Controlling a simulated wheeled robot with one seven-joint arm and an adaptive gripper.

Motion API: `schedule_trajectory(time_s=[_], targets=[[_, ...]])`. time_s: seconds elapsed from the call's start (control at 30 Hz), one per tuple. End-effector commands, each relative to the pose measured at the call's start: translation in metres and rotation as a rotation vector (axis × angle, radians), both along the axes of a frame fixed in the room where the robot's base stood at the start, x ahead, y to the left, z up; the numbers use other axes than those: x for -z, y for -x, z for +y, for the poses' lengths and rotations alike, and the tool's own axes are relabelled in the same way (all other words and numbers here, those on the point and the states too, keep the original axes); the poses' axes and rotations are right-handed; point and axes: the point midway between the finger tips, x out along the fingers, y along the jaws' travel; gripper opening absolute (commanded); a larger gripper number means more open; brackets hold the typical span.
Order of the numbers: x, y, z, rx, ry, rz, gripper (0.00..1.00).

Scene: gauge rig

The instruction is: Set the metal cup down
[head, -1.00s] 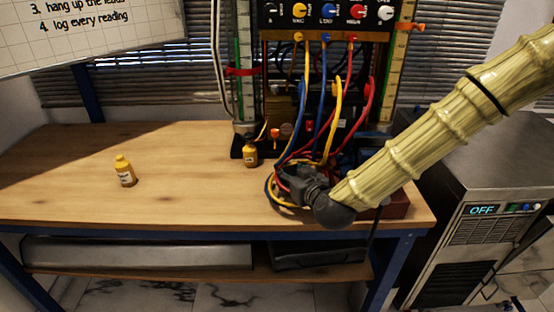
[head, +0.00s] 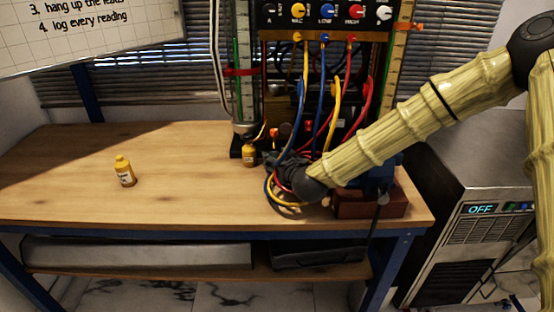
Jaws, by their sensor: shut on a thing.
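My gripper (head: 273,162) is dark and low over the right part of the wooden bench (head: 190,200), at the foot of the gauge rig and among its looping hoses. It points away from me, and its fingers are largely hidden by the wrist and hoses. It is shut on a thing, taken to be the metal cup. I cannot make the cup out in this view, nor whether it touches the bench.
Yellow, blue and red hoses (head: 322,95) hang from the rig panel (head: 325,14). A red-brown block (head: 369,204) lies right of my wrist.

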Motion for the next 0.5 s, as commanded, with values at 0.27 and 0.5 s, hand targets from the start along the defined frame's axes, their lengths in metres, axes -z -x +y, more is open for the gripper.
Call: schedule_trajectory(time_s=[0.27,0.5], targets=[[0.0005,0.0001,0.0001,0.0,0.001,-0.001,0.2],[0.0065,0.0002,-0.0001,0.0,0.002,-0.001,0.2]])
